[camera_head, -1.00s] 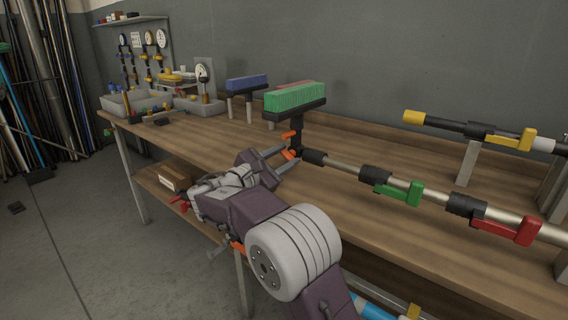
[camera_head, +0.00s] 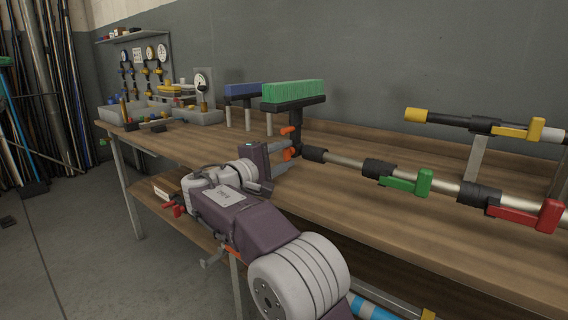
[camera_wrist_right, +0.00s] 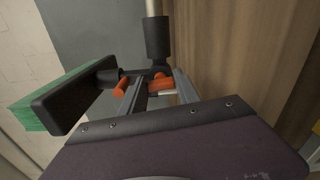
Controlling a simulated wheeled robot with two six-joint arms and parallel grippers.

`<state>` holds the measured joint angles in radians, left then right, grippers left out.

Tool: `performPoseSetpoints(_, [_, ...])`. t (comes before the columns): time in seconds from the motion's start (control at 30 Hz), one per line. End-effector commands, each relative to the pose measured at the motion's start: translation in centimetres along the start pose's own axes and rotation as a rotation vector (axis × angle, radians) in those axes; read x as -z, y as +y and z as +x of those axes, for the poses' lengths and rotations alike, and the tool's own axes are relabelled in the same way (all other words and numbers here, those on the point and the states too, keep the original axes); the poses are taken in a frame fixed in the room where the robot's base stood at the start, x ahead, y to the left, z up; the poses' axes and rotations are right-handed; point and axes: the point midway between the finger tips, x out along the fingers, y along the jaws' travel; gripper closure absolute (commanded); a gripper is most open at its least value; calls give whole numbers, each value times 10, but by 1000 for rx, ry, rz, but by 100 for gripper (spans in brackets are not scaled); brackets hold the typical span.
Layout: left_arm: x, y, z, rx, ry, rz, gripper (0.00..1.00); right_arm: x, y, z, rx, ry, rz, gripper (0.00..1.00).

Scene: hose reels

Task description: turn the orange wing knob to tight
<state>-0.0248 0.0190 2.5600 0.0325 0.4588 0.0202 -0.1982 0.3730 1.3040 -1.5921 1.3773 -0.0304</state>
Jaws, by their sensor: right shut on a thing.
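The orange wing knob (camera_head: 288,130) sits on the dark joint under the green-bristled brush (camera_head: 293,93), at the left end of a pole. One orange wing shows above my fingers and another beside their tips. My right gripper (camera_head: 286,153) reaches the knob from the left and is shut on it. In the right wrist view one orange wing (camera_wrist_right: 161,84) is between the two fingers (camera_wrist_right: 158,92), and the other wing (camera_wrist_right: 121,86) is outside the left finger. The grip's exact contact is partly hidden. My left gripper is not in view.
The pole (camera_head: 345,160) runs right along the wooden bench, with a green lever (camera_head: 422,183) and a red lever (camera_head: 545,215). A yellow-ended pole (camera_head: 440,117) is behind. A blue brush (camera_head: 244,89) and grey bins (camera_head: 125,110) stand farther left.

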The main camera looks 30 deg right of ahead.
Motion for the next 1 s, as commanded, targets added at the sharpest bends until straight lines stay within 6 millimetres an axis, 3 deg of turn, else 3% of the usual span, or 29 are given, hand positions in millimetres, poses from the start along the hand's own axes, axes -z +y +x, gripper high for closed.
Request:
performPoseSetpoints(0.33, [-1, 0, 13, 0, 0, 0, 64, 1, -3, 0, 3, 1, 129, 100])
performPoseSetpoints(0.9, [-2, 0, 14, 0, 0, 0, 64, 1, -2, 0, 3, 0, 154, 100])
performPoseSetpoints(0.93, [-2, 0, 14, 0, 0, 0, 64, 1, -2, 0, 3, 0, 154, 54])
performPoseSetpoints(1.0, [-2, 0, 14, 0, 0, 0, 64, 1, -2, 0, 3, 0, 154, 40])
